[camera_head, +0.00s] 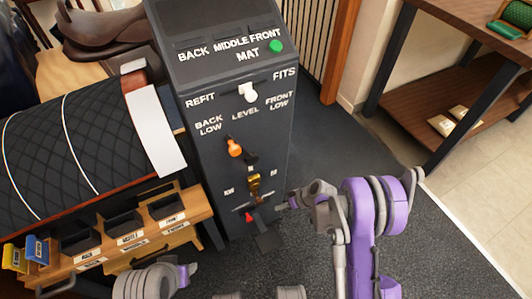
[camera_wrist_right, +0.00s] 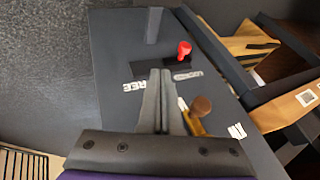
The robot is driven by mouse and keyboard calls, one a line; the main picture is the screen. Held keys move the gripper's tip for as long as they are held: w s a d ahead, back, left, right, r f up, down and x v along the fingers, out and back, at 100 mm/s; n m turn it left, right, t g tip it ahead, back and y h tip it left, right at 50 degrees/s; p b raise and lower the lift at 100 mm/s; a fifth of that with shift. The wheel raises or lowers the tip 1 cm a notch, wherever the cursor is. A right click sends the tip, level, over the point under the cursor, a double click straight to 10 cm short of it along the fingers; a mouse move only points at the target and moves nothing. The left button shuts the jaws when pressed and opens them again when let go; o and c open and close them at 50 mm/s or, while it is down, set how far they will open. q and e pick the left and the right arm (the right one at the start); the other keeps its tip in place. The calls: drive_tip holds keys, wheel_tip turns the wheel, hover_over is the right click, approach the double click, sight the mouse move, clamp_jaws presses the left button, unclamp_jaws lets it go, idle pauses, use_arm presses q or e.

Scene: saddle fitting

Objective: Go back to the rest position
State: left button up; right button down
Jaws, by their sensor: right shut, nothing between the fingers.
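My right gripper (camera_head: 281,207) is shut and empty, in front of the lower part of the dark control console (camera_head: 235,100). In the right wrist view its two fingers (camera_wrist_right: 161,75) meet side by side, with the console panel behind them. A red knob (camera_wrist_right: 184,49) stands beyond the fingertips, apart from them. A brown-tipped brass lever (camera_wrist_right: 199,108) shows just right of the fingers; I cannot tell if they touch it. In the head view, grey and purple links of my left arm show at the bottom edge; its gripper is not seen.
Left of the console stands a wooden bench (camera_head: 195,208) with black bins and a quilted black pad (camera_head: 75,140). A wooden shelf (camera_head: 420,90) stands right; dark floor between is clear.

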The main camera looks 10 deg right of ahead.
drive_tip(key=s+d+r+m+h, duration=0.1)
drive_tip(key=s+r, duration=0.3)
drive_tip(key=r, duration=0.5)
drive_tip(key=s+d+r+m+h, duration=0.1)
drive_tip(key=s+r+h, duration=0.15)
drive_tip(key=r, duration=0.55)
drive_tip(key=s+d+r+m+h, duration=0.1)
drive_tip(key=s+r, duration=0.2)
drive_tip(key=s, duration=0.3)
drive_tip(key=s+d+r+t+h, duration=0.1)
drive_tip(key=s+d+r, duration=0.1)
drive_tip(key=s, duration=0.4)
drive_tip(key=s+d+r+m+h, duration=0.1)
drive_tip(key=s+r, duration=0.2)
drive_tip(key=s, duration=0.3)
use_arm(q)
wheel_tip(320, 180, up, 27)
drive_tip(key=w+t+p, duration=0.1)
drive_tip(key=p, duration=2.2)
drive_tip(key=shift+p, duration=0.4)
use_arm(e)
wheel_tip(320, 180, up, 27)
drive_tip(key=t, duration=0.1)
drive_tip(key=shift+w+t, duration=0.3)
drive_tip(key=shift+w, duration=0.05)
drive_tip(key=shift+f, duration=0.1)
